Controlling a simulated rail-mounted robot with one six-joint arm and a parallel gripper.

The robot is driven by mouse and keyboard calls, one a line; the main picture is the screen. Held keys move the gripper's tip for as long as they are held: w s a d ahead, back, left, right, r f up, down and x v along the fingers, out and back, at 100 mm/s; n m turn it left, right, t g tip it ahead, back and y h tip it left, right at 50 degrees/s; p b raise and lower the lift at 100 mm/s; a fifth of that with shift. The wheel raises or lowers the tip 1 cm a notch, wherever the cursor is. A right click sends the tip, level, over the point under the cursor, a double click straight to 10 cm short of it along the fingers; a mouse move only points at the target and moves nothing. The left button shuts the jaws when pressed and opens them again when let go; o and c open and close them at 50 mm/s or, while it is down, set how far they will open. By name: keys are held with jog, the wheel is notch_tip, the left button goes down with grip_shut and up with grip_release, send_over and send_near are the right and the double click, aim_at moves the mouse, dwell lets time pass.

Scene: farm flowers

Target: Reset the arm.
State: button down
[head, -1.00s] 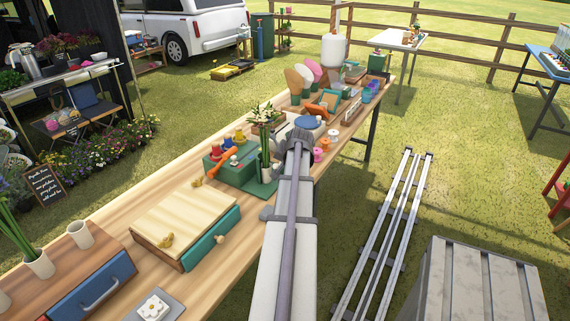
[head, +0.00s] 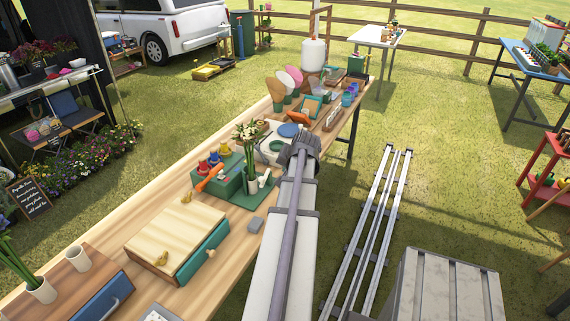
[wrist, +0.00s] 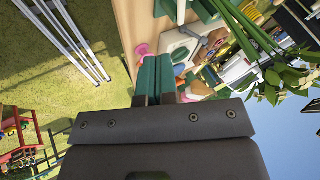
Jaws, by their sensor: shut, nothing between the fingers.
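My arm reaches over the right side of the long wooden table (head: 105,240) in the head view, where the arm's own end hides the fingers. In the wrist view my gripper (wrist: 156,62) shows two green fingers side by side, shut with nothing between them. The fingers point toward the table edge, with pink and white items just beyond their tips. I cannot tell the exact height of the gripper above the table.
A vase of white flowers (head: 247,133) stands left of the arm's end; leaves show close at right in the wrist view. A wooden box with a teal drawer (head: 202,252) sits nearer. Metal rails (head: 375,225) lie on the grass at right.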

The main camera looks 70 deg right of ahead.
jog(key=shift+f, duration=0.1)
dwell(0.3)
jog(key=w+a+f+n+g+y, duration=0.1)
jog(key=w+a+n, duration=0.3)
jog(key=a, duration=0.6)
jog(key=w+a+f+n+g+y, duration=0.15)
jog(key=w+a, duration=0.35)
jog(key=a, duration=0.5)
jog(key=w+a+n+g+y, duration=0.25)
jog(key=w+a, duration=0.25)
jog(key=a, duration=0.5)
jog(key=w+a+n, duration=0.2)
jog(key=a+n, duration=0.2)
jog(key=a, duration=1)
jog(key=w+a+n+h, duration=0.1)
jog(key=a+n, duration=0.3)
jog(key=a, duration=1)
jog(key=shift+w+a+f+g, duration=0.15)
jog(key=shift+w+a+g, duration=0.2)
jog(key=shift+w, duration=0.35)
